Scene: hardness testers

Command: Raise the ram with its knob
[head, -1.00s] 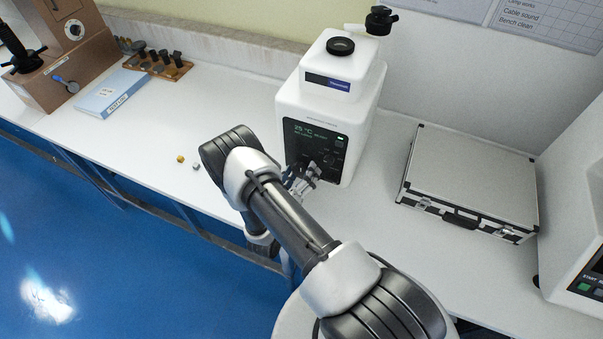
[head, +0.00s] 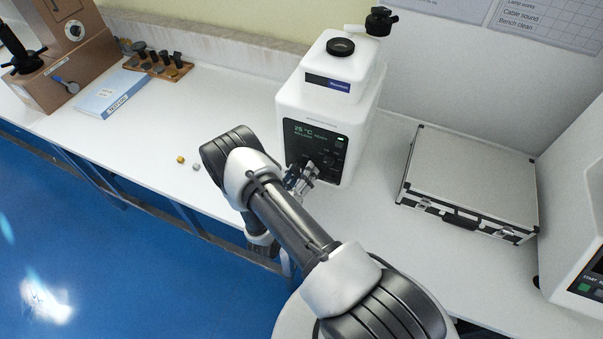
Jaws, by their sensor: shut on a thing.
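A white bench instrument (head: 330,100) stands on the bench against the wall. Its dark front panel (head: 303,134) shows a lit "25 °C" reading. My gripper (head: 309,170) is at the lower part of this panel, with its fingers closed against it. It looks shut on a small knob there, but the fingers cover most of it. I cannot make out a ram on this instrument. A brown machine (head: 88,52) at the far left has a black vertical part (head: 22,58) and a small blue-grey knob (head: 68,84) on its front.
A closed silver case (head: 470,180) lies right of the instrument, and another white machine (head: 580,215) stands at the right edge. Bench between is clear.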

